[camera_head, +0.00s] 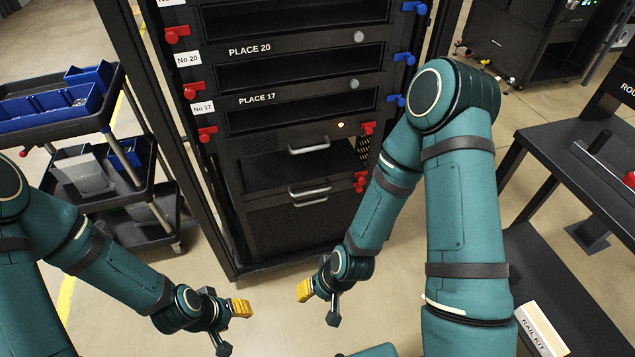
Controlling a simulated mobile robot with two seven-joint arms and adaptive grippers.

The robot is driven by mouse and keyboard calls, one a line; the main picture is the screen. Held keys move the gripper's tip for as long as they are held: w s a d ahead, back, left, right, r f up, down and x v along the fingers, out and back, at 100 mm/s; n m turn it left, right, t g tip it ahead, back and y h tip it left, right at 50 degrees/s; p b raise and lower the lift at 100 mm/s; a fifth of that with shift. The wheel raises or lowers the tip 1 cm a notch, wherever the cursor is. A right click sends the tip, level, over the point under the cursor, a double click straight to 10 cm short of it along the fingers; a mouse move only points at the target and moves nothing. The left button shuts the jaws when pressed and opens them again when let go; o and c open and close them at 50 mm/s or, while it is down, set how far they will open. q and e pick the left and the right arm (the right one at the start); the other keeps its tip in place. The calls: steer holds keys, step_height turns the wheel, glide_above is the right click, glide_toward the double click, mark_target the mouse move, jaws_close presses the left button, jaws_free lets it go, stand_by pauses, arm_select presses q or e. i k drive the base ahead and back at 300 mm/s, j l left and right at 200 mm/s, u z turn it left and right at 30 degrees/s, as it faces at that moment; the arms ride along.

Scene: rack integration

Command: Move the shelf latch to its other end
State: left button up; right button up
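The rack (222,192) stands ahead of me, with labelled shelves. Red latches sit on its left post, at the top (177,34), the middle (193,90) and lower down (207,134). Blue latches (404,58) sit on the right post, and red ones lower on that side (367,129). Which one is the shelf latch I cannot tell. My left gripper (241,307) and my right gripper (304,291) are low in front of the rack, apart from it and from all latches. Their yellow fingertips are seen edge-on, so their opening is unclear. I see nothing held.
A cart (105,112) with blue bins stands at the left. A dark table (567,150) is at the right, with a rail kit box (541,329) below it. Another black cabinet (505,40) stands behind. The floor before the rack is clear.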

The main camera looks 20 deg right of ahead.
mark_target(361, 180)
steer(key=i+z, duration=0.15)
steer(key=i, duration=0.7)
